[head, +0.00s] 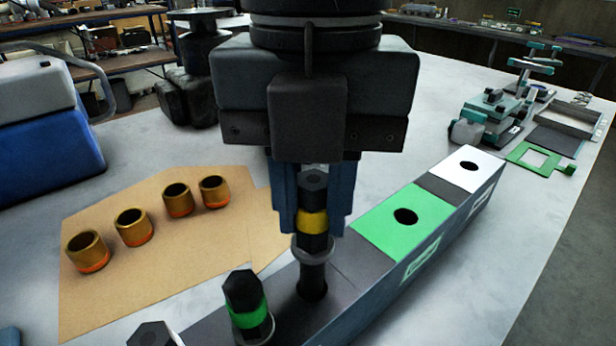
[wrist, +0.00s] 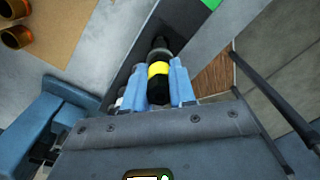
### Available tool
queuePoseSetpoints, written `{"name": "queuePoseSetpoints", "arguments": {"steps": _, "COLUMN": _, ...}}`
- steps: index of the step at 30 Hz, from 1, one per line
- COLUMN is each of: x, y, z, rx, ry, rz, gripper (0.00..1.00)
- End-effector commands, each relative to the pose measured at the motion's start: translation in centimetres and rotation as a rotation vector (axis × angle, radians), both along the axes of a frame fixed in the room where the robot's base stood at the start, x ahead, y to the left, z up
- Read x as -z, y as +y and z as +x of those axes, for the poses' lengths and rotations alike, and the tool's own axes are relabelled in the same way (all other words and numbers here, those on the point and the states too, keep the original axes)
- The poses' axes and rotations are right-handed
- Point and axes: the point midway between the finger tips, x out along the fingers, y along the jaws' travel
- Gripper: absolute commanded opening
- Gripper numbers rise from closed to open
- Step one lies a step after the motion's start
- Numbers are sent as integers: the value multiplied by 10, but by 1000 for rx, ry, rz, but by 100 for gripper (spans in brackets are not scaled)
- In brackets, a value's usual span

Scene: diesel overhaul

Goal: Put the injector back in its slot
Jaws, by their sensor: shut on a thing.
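My gripper (head: 314,222) is shut on a black injector with a yellow band (head: 312,222), held upright between the blue fingers. In the wrist view the yellow-banded injector (wrist: 159,70) also sits between my fingers. Its lower end overlaps the dark top of the long rack (head: 355,272); I cannot tell whether it is in a hole or just above. Right of it, a green plate (head: 385,228) with an empty round hole and a white plate (head: 452,168) with an empty hole lie on the rack. A green-banded injector (head: 247,305) stands upright to the left.
Several brass sleeves (head: 134,227) stand on a cardboard sheet (head: 110,300) at left. Another black top (head: 152,335) shows at the bottom edge. A blue box (head: 50,135) is at far left; a teal fixture (head: 492,112) stands at back right.

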Motion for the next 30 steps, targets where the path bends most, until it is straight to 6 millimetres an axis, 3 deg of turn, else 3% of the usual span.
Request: {"name": "queuePoseSetpoints", "arguments": {"steps": 30, "x": 27, "y": 0, "z": 0, "rx": 0, "ry": 0, "rz": 1, "gripper": 0}}
